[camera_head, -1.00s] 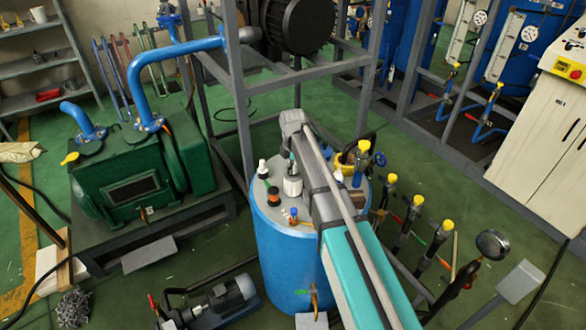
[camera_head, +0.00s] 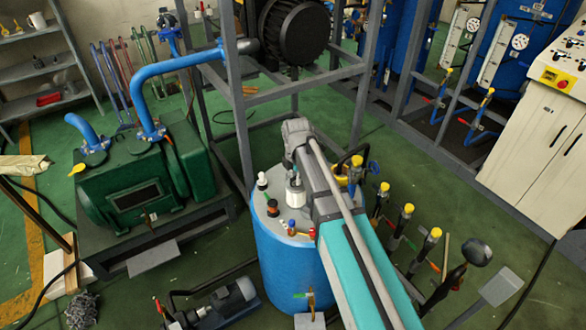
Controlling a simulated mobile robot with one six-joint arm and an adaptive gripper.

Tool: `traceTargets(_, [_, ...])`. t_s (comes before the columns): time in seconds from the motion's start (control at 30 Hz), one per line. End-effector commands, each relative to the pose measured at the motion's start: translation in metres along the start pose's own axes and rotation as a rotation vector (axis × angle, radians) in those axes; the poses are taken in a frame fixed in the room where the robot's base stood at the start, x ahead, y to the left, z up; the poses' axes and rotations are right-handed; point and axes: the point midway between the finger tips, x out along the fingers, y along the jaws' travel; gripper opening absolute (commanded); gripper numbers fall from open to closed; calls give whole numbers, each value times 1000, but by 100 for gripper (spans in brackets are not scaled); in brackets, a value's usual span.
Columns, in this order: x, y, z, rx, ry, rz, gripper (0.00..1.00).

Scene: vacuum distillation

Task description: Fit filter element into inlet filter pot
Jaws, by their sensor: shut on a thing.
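My gripper (camera_head: 293,178) is small and dark in the head view, at the end of my arm above the grey lid of a blue drum. It appears shut on a short white cylinder (camera_head: 296,198), probably the filter element. My wrist hides part of the grip, and I cannot tell whether the cylinder touches the lid. I cannot pick out the inlet filter pot for certain. A green pump (camera_head: 130,190) stands to the left, with a blue bent pipe (camera_head: 145,75) rising from it and a shorter open blue elbow (camera_head: 88,130).
The blue drum (camera_head: 280,260) carries small bottles, including a white one (camera_head: 262,181) and a dark one (camera_head: 273,207). A grey frame (camera_head: 236,100) stands behind it. Green floor is open toward the white cabinet (camera_head: 535,130).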

Motion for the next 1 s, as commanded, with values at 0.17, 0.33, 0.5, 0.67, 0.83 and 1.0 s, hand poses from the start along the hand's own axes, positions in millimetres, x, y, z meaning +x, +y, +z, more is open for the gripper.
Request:
traceTargets(0.17, [-17, -32, -11, 0, 0, 0, 0])
traceTargets(0.33, [-23, -48, -16, 0, 0, 0, 0])
traceTargets(0.5, [-25, -54, -19, 0, 0, 0, 0])
traceTargets(0.67, [-25, -55, -19, 0, 0, 0, 0])
traceTargets(0.83, [-25, -54, -19, 0, 0, 0, 0])
traceTargets(1.0, [-25, -54, -19, 0, 0, 0, 0])
